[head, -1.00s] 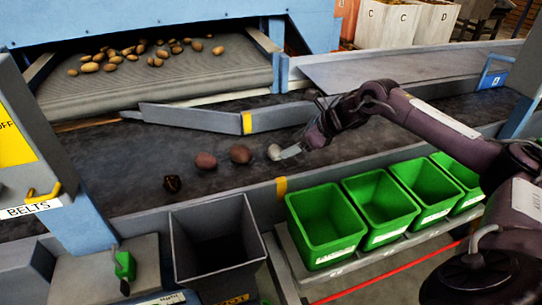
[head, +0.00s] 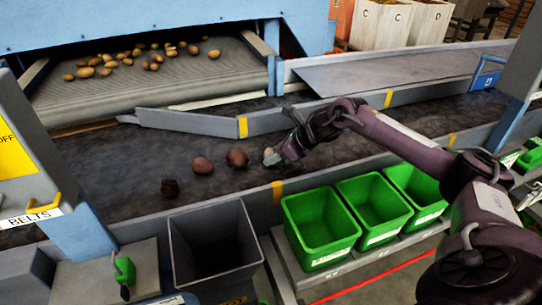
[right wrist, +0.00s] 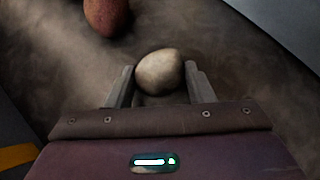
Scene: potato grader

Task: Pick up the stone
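The stone (right wrist: 160,72) is a pale, rounded, beige-grey lump. In the head view the stone (head: 268,154) is on the dark belt, partly hidden by a finger of my right gripper (head: 275,155). In the right wrist view the fingers of my right gripper (right wrist: 160,84) stand on either side of the stone, very close to it. They look open around it, and I see no clear sign of a squeeze. The stone does not look lifted. My left gripper is not in view.
Two reddish potatoes (head: 237,157) (head: 203,165) and a dark clod (head: 170,188) lie left of the stone on the belt (head: 120,180). A grey bin (head: 245,225) and green bins (head: 290,210) line the front edge. A grey diverter bar (head: 190,122) runs behind.

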